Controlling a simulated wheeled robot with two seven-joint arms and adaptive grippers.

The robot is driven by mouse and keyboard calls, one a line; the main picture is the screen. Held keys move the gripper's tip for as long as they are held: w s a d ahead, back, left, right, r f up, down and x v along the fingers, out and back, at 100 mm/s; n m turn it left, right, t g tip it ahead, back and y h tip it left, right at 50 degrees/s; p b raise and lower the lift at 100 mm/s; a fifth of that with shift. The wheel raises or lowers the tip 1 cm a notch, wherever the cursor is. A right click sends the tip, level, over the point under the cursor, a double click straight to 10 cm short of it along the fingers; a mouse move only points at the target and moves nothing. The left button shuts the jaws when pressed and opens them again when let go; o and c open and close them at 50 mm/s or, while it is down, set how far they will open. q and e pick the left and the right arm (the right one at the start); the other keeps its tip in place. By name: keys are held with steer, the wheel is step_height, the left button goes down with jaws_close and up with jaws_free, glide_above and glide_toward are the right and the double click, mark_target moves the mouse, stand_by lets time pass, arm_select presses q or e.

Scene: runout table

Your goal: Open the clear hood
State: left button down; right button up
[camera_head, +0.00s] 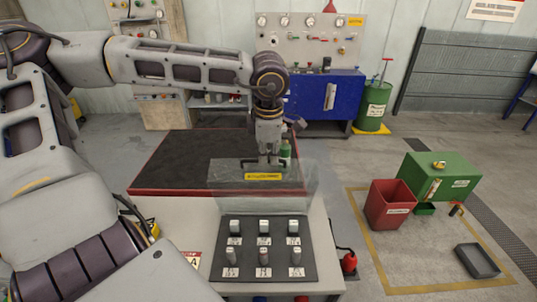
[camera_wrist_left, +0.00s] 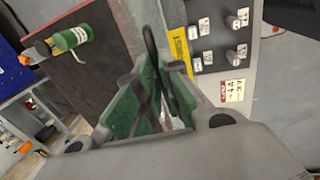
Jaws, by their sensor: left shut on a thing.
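The clear hood (camera_head: 226,174) stands raised at the far end of the dark switch panel (camera_head: 264,277), leaning away from me over the edge of the black mat. It carries a yellow label (camera_head: 263,176). Its pane also shows in the left wrist view (camera_wrist_left: 144,18). My left gripper (camera_head: 268,162) is at the hood's far upper edge, shut on its black handle. In the left wrist view the handle (camera_wrist_left: 150,45) runs between the green-padded fingers (camera_wrist_left: 157,95). The switches on the panel are uncovered. My right gripper is out of view.
A black mat with a red border (camera_head: 180,160) lies on the table behind the hood. A red bin (camera_head: 388,207) and green box (camera_head: 440,178) stand on the floor at right.

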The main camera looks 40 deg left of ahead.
arm_select(q)
steer(key=shift+s+d+f, duration=0.2)
steer(key=shift+s, duration=0.1)
steer(key=shift+w+a, duration=0.1)
steer(key=c, duration=1.6)
jaws_free()
steer(key=shift+w, duration=0.1)
steer(key=shift+o, duration=0.3)
steer(key=shift+w+a, duration=0.1)
steer(key=shift+r, duration=0.15)
step_height(320, 180, up, 12)
steer(key=s+d, duration=0.1)
steer(key=shift+s+d+f, duration=0.25)
steer(key=shift+s, duration=0.15)
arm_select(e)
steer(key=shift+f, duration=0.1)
